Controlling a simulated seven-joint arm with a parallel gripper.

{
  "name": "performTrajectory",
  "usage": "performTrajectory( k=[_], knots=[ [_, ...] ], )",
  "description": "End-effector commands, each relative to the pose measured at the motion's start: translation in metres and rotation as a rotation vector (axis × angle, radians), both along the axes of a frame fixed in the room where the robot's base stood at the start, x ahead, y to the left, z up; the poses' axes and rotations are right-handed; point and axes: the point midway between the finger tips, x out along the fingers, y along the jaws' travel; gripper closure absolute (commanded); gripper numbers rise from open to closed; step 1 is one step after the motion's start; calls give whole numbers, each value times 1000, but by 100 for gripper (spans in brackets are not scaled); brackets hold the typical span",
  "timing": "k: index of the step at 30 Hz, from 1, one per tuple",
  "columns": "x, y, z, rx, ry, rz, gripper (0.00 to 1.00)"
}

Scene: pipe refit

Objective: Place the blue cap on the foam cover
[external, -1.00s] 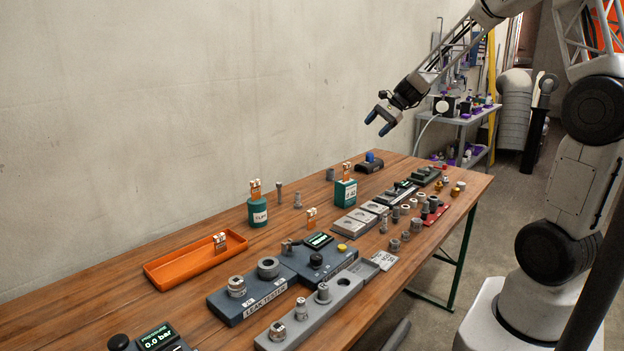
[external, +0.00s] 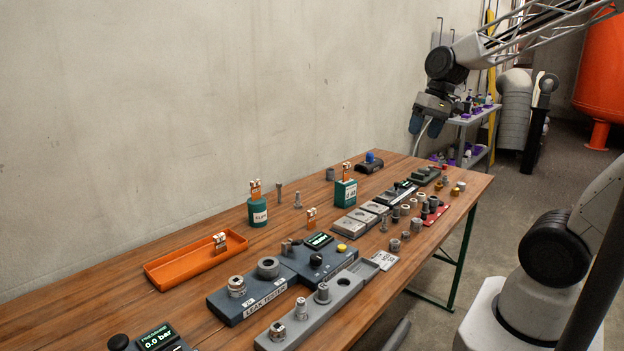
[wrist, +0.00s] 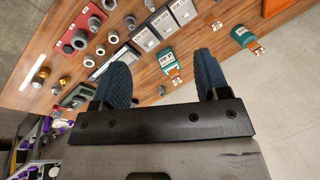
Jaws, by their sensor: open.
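A small blue piece (external: 370,156), which looks like the blue cap, sits on a dark block (external: 374,166) at the far end of the table. I cannot tell for sure which thing is the foam cover. My gripper (external: 425,126) points down, above and right of the table's far end in the external view, apart from everything. In the wrist view its two blue fingers (wrist: 163,78) are spread, with nothing between them. The blue piece is not clear in the wrist view.
The wooden table (external: 200,258) carries an orange tray (external: 178,271), a leak tester (external: 250,298), green containers (external: 258,213) (external: 345,193), grey blocks and several fittings. A red tray (external: 436,214) lies at the right edge. A shelf (external: 470,120) stands behind my gripper.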

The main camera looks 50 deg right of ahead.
Motion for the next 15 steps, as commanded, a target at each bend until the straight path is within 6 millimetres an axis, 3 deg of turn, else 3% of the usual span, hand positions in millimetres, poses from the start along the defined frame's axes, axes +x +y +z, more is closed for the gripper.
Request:
performTrajectory(
  k=[6,15],
  knots=[
    [-54,11,-1,-150,-50,199,31],
    [-93,12,-5,-276,-88,357,31]
  ],
)
